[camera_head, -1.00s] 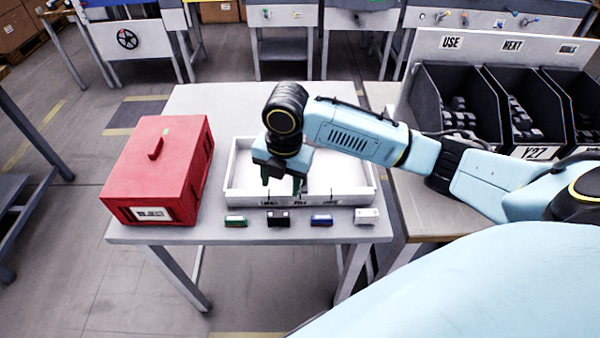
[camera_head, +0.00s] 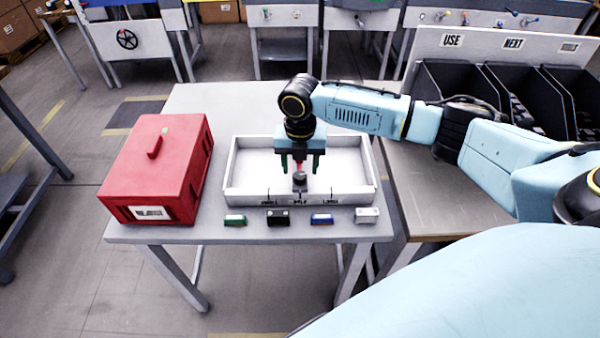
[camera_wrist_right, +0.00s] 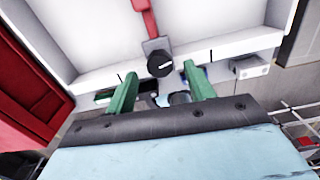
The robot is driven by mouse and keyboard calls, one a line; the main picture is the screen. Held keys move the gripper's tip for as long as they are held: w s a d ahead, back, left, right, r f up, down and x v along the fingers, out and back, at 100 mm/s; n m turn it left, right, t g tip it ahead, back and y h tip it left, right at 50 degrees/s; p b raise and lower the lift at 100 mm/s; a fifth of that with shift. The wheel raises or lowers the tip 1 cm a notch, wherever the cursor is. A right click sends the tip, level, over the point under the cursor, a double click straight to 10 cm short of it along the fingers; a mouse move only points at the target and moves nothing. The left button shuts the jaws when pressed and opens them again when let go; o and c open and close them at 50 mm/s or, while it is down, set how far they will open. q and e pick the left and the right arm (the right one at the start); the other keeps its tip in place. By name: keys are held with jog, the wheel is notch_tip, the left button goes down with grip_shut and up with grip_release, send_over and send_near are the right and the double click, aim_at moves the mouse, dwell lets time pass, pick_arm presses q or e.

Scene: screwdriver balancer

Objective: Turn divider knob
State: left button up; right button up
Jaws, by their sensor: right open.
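The divider knob (camera_head: 299,178), dark and round with a pale pointer line, sits at the middle of the white tray's front wall. It also shows in the right wrist view (camera_wrist_right: 159,64). A red divider (camera_wrist_right: 146,22) runs back from it into the tray (camera_head: 348,188). My right gripper (camera_head: 300,166) is open, its two green fingers pointing down above the knob. In the right wrist view the fingers (camera_wrist_right: 160,72) are spread, with the knob seen between and beyond their tips; I cannot tell whether they touch it. My left gripper is out of view.
A red box (camera_head: 160,172) stands left of the tray. Green (camera_head: 235,220), black (camera_head: 278,217), blue (camera_head: 321,219) and white (camera_head: 367,215) blocks lie along the table's front edge. Dark bins (camera_head: 455,85) stand at the right. The table (camera_head: 215,98) behind the tray is clear.

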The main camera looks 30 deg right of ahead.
aim_at(300, 175)
jog(key=shift+f, duration=1.5)
jog(key=c, duration=1)
